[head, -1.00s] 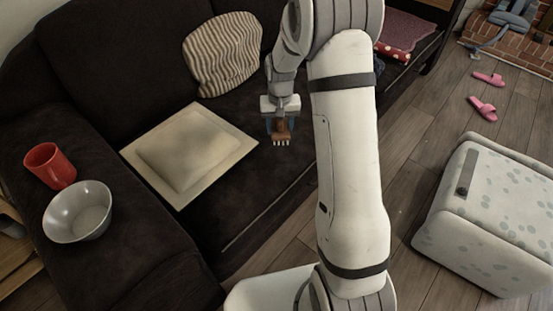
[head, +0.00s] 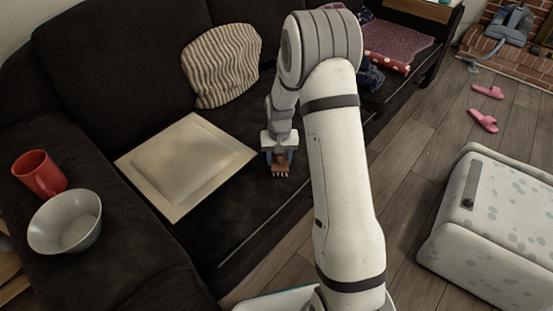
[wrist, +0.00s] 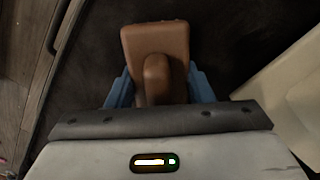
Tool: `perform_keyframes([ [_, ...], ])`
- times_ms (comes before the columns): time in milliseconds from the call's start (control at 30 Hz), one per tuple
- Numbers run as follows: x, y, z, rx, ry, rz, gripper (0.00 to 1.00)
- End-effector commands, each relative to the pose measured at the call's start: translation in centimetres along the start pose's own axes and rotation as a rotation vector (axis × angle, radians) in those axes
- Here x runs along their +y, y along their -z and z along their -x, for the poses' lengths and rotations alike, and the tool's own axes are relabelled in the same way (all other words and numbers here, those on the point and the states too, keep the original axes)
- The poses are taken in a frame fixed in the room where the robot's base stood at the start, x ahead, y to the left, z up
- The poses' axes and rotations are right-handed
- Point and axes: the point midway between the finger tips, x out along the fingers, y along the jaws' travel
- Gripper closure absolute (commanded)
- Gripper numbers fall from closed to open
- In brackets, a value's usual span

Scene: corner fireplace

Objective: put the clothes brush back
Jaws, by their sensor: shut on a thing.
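The clothes brush (head: 280,168) is brown with pale bristle tufts at its lower end. My gripper (head: 280,159) is shut on it, low over the dark sofa seat just right of a pale square panel. I cannot tell whether the bristles touch the seat. In the wrist view the brown brush (wrist: 155,42) shows a broad block and a rounded knob between the blue fingers of my gripper (wrist: 159,88). The pale square panel (head: 184,165) lies on the sofa seat (head: 232,222); its edge shows at the right of the wrist view.
A striped pillow (head: 222,62) leans on the sofa back. A red mug (head: 40,174) and a grey bowl (head: 65,221) stand on the left armrest. A spotted pale ottoman (head: 490,225) and pink slippers (head: 484,121) are on the floor at right.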

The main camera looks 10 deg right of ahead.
Motion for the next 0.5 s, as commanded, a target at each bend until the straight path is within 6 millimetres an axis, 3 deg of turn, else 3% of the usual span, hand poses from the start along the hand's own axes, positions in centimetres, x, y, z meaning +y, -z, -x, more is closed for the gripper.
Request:
perform_keyframes([
  [67,-0.02,0.0,-0.28,0.0,0.0,0.0,0.71],
  [100,-0.02,-0.01,-0.33,0.0,0.0,0.0,0.52],
  [300,-0.05,-0.01,-0.25,0.0,0.0,0.001,0.36],
  [367,-0.05,-0.01,-0.24,0.0,0.0,0.001,0.31],
  [500,-0.07,-0.01,-0.24,0.0,0.0,0.001,0.31],
])
